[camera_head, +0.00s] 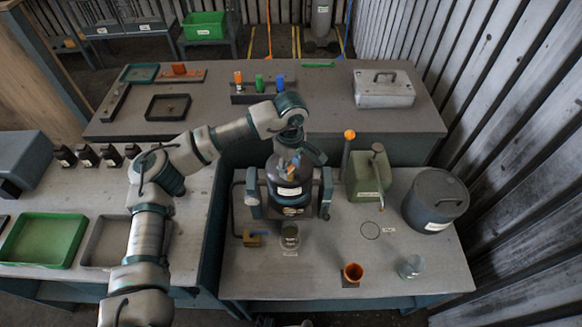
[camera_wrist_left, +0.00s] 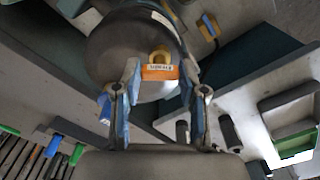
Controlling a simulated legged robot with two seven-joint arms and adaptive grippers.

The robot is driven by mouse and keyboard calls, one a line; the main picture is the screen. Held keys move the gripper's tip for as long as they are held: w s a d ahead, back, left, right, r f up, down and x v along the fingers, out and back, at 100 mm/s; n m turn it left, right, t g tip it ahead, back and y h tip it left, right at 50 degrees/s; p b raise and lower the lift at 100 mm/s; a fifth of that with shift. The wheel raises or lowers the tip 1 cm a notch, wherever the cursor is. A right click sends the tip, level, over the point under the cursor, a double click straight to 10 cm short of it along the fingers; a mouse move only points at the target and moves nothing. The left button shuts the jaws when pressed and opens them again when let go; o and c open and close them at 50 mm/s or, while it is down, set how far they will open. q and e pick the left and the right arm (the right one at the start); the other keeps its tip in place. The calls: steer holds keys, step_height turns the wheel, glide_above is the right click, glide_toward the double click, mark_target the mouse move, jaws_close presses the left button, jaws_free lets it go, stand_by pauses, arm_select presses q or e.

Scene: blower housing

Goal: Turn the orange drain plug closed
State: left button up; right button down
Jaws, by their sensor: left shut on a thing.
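The dark blower housing (camera_head: 290,196) stands in a frame near the back edge of the right-hand bench. My left gripper (camera_head: 291,166) is at the housing's top. In the left wrist view its blue-padded fingers (camera_wrist_left: 159,82) are on both sides of an orange piece (camera_wrist_left: 158,72) with a small light label and a yellow loop above it. The gripper is shut on this piece, against the round grey housing (camera_wrist_left: 112,48). The label is too small to read, so I cannot tell whether this is the drain plug. My right gripper is not in view.
A brass valve with a blue handle (camera_head: 254,238) and a glass jar (camera_head: 289,236) are at the housing's front. The bench's front is mostly clear.

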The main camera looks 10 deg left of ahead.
arm_select(q)
steer(key=m+b, duration=0.1)
steer(key=m, duration=0.3)
steer(key=shift+w+a+m, duration=0.1)
steer(key=shift+m, duration=0.2)
steer(key=shift+r+m+b, duration=0.2)
steer(key=shift+m+b, duration=0.4)
steer(key=shift+m, duration=1.6)
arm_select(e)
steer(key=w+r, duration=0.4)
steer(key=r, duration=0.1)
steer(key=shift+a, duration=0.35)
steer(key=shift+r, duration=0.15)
arm_select(q)
steer(key=o, duration=1.1)
steer(key=shift+w+f, duration=0.15)
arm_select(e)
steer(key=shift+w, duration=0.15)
arm_select(q)
steer(key=shift+o, duration=0.2)
